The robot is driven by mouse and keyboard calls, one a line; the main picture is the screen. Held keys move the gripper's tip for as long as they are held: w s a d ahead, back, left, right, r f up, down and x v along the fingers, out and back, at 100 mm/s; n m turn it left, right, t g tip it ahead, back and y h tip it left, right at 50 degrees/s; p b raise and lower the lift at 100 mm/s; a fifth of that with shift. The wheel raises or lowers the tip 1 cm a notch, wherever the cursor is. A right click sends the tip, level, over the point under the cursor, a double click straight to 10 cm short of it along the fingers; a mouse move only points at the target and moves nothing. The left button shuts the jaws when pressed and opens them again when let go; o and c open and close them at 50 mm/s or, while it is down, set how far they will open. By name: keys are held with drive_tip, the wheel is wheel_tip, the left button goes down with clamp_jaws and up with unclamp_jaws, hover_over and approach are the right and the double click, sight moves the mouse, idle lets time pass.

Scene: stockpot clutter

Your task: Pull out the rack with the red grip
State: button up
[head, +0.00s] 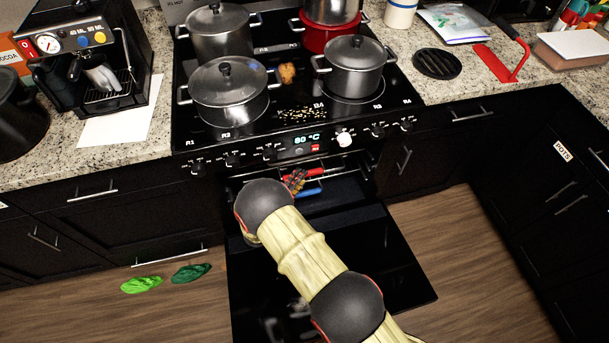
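The oven door (370,262) is folded down open below the stove. Inside the dark oven opening I see a red grip (314,173), on the upper level. A blue grip (309,192) shows just below it. The racks these grips belong to are mostly in shadow. A small dark-and-red patterned item (294,183) lies at the left end of the grips; I cannot tell what it is. My arm reaches over the open door, its far visible joint just left of and in front of the grips. My gripper is hidden, so its state does not show.
Several pots, among them a lidded one at front left (228,88) and one at right (353,66), stand on the stovetop (240,128). A coffee machine (95,60) stands left. Two green leaf-like pieces (142,285) lie on the floor. Floor right of the door is clear.

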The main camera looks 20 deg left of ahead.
drive_tip(key=shift+w+d+f+b, duration=0.1)
drive_tip(key=shift+w+f+b, duration=0.1)
drive_tip(key=shift+w, duration=0.65)
drive_tip(key=shift+w+f+b, duration=0.1)
drive_tip(key=shift+w+b, duration=0.1)
drive_tip(key=shift+w, duration=0.65)
drive_tip(key=shift+r, duration=0.1)
drive_tip(key=shift+c, duration=0.5)
drive_tip(key=c, duration=0.8)
clamp_jaws()
